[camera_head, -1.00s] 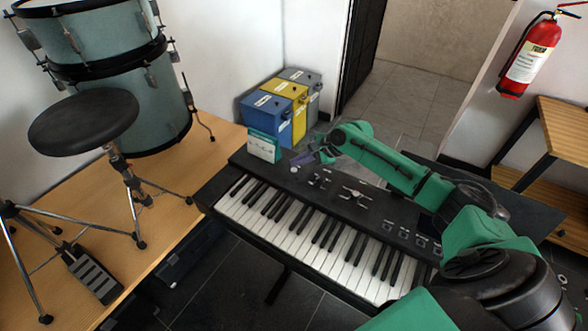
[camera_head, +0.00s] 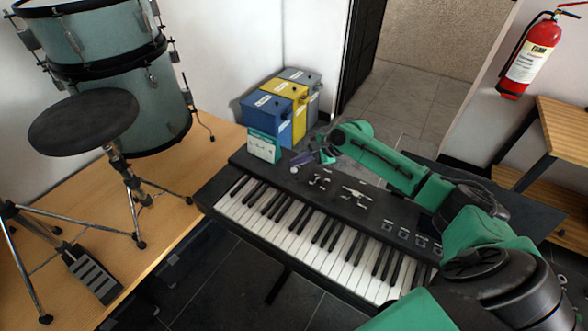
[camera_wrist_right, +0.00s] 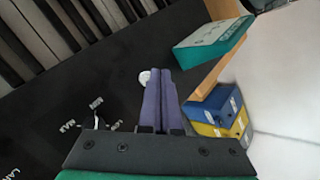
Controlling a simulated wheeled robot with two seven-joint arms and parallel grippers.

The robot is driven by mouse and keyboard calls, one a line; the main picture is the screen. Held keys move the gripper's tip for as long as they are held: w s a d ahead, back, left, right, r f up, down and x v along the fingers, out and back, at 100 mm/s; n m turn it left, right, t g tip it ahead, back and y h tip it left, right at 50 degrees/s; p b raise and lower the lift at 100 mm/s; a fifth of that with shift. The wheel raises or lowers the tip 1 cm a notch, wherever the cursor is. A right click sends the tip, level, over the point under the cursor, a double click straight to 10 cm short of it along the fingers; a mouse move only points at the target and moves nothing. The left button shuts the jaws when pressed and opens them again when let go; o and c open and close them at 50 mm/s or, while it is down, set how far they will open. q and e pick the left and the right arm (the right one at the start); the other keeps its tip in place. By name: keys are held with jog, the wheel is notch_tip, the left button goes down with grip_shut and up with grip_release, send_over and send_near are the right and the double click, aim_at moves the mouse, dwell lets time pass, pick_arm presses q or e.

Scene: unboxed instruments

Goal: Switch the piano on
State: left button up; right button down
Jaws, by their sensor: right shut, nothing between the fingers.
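The piano (camera_head: 270,180) is a black keyboard with white and black keys, standing in the middle of the head view. Its dark control panel has printed labels, small controls and a round white knob or button (camera_head: 294,170) near the far left end. In the right wrist view this white button (camera_wrist_right: 144,77) is just left of my fingertips. My right gripper (camera_head: 293,160) is shut and empty, its purple fingers (camera_wrist_right: 160,72) together over the panel near the button. I cannot tell whether they touch the panel. My left gripper is not in view.
A teal and white box (camera_head: 264,146) stands at the piano's far left corner, close to my right gripper. Blue, yellow and grey bins (camera_head: 266,115) stand behind. A drum stool (camera_head: 84,120) and drums are at left; a wooden shelf (camera_head: 565,140) is at right.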

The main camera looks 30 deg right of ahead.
jog(key=shift+f, duration=0.35)
jog(key=shift+f, duration=0.25)
dwell(0.3)
jog(key=shift+r+p, duration=0.1)
jog(key=shift+p, duration=0.25)
jog(key=shift+r+p, duration=0.6)
jog(key=shift+p, duration=0.35)
jog(key=shift+f, duration=0.1)
